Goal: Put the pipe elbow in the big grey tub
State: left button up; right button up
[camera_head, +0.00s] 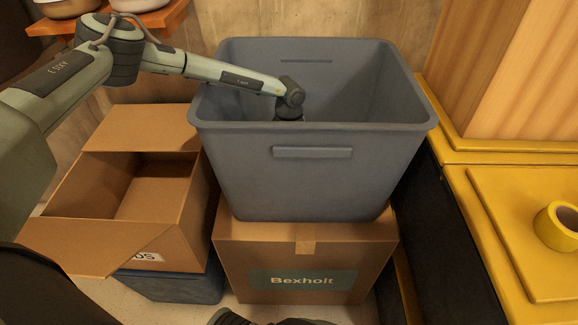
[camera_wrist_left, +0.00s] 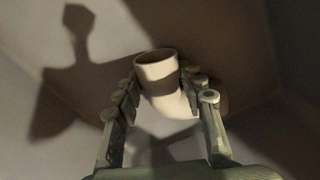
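The big grey tub (camera_head: 300,185) stands upright on a cardboard box, its open top facing up. My left arm reaches over the tub's left rim, and its wrist points down inside. The tub's front wall hides the left gripper in the head view. In the left wrist view, my left gripper (camera_wrist_left: 160,76) has its fingers against both sides of the pale pipe elbow (camera_wrist_left: 174,104), with its round open end up. Tub walls and floor show around it. The gap below the elbow cannot be judged.
The labelled cardboard box (camera_head: 305,257) supports the tub. An open, empty-looking carton (camera_head: 165,235) sits on a blue box (camera_head: 170,288) at left. At right, a yellow surface (camera_head: 510,215) holds a yellow tape roll (camera_head: 558,226). An orange shelf (camera_head: 160,18) is at upper left.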

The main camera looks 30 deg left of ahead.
pick_arm(q)
jog(key=o, duration=0.4)
notch_tip(320, 180, up, 12)
jog(key=shift+r, duration=0.15)
dwell(0.3)
